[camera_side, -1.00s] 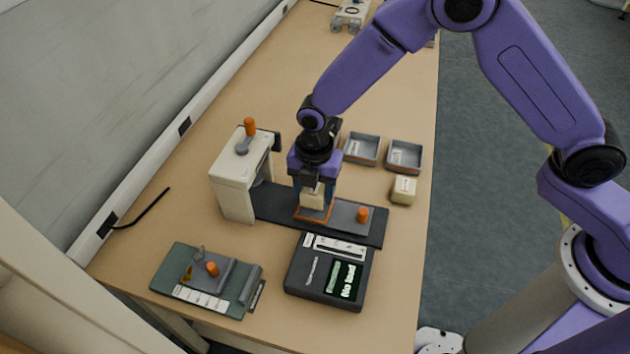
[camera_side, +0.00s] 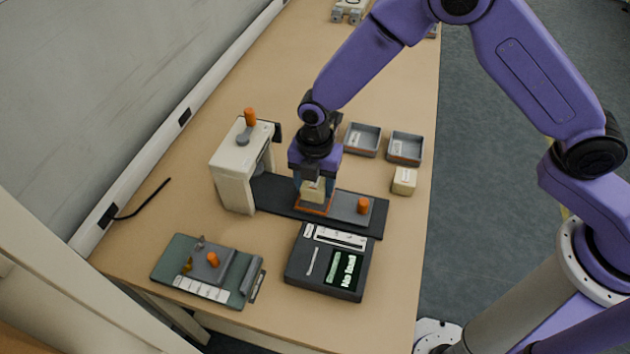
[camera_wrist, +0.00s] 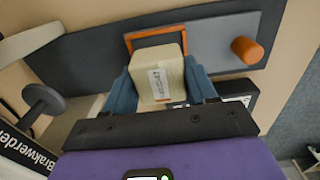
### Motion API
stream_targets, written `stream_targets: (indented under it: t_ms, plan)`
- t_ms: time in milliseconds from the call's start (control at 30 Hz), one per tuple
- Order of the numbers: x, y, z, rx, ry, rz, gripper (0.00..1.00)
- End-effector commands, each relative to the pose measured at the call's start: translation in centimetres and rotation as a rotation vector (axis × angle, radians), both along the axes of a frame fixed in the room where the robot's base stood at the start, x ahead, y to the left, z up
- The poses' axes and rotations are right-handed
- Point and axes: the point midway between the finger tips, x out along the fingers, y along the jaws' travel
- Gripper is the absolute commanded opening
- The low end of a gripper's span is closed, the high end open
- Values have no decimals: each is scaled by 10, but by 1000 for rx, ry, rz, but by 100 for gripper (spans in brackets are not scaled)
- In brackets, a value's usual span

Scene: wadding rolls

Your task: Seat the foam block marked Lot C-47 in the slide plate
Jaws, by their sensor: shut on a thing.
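My gripper (camera_side: 314,186) is shut on a cream foam block (camera_side: 313,194). In the wrist view the block (camera_wrist: 158,72) sits between the blue fingers of my gripper (camera_wrist: 162,88); its white label is turned sideways and too small to read surely. The dark slide plate (camera_side: 277,196) runs right from the press. Its orange-edged pocket (camera_wrist: 155,37) is directly at the block, and the edge shows around the block's lower end in the side view. I cannot tell whether the block's base is inside the pocket or just above it.
An orange knob (camera_side: 363,205) stands on the plate's right end. A cream press (camera_side: 236,172) stands left. A second labelled cream block (camera_side: 404,180) lies right, near two grey trays (camera_side: 362,140) (camera_side: 405,148). A scale (camera_side: 325,272) and green fixture (camera_side: 206,272) are in front.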

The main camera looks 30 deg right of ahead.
Motion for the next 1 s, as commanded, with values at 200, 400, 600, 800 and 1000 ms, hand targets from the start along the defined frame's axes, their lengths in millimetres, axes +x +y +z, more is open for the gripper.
stream_targets:
  t_ms: [200,400,600,800,1000]
  plan:
    - [0,0,-2,0,0,0,29]
    - [0,0,-7,0,0,0,29]
    - [0,0,-10,0,0,0,29]
    - [0,0,-10,0,0,0,29]
    - [0,0,-10,0,0,0,29]
